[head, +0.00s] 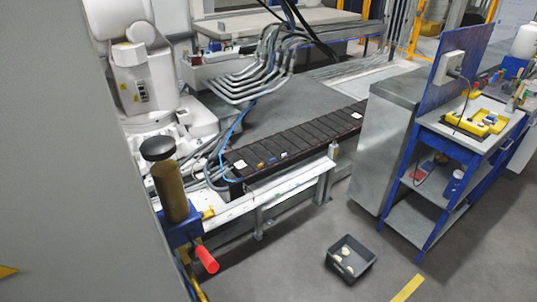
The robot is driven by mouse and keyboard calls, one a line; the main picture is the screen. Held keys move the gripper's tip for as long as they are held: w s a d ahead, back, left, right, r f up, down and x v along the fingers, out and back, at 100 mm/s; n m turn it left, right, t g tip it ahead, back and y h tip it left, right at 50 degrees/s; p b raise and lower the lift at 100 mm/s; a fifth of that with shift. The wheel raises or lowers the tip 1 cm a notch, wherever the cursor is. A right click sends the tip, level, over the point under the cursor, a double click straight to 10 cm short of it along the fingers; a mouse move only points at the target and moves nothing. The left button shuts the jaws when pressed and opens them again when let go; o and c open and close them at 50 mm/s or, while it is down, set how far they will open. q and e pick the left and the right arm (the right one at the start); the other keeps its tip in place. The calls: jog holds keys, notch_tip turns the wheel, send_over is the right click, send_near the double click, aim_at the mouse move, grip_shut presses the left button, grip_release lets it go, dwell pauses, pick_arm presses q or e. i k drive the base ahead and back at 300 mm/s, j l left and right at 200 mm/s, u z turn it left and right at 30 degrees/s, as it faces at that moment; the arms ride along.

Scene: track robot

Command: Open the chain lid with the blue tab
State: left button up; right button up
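A long black cable chain (310,137) made of many lid segments lies on a pale rail in the middle of the head view, running from lower left to upper right. A small blue tab (272,160) shows near its lower left end. A small yellow piece (261,165) and a white piece (240,164) lie to its left, and another white piece (355,115) sits near the right end. The lids look flat and shut, but they are too small to be sure. Neither of my grippers is in view.
A grey bin (352,265) with pale pieces stands on the floor. A blue workbench (430,190) with a yellow tray (478,122) is at right. Floor in front of the chain is mostly clear.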

aim_at(262, 153)
jog(key=i+l, duration=0.15)
jog(key=l, duration=0.15)
jog(key=i+l+z, duration=0.1)
jog(key=l, duration=0.25)
jog(key=i+l, duration=0.15)
jog(key=l, duration=0.15)
jog(key=i+z, duration=0.4)
jog(key=i, duration=0.65)
jog(key=i+j+z, duration=0.1)
jog(key=i+j, duration=0.6)
jog(key=j, duration=0.1)
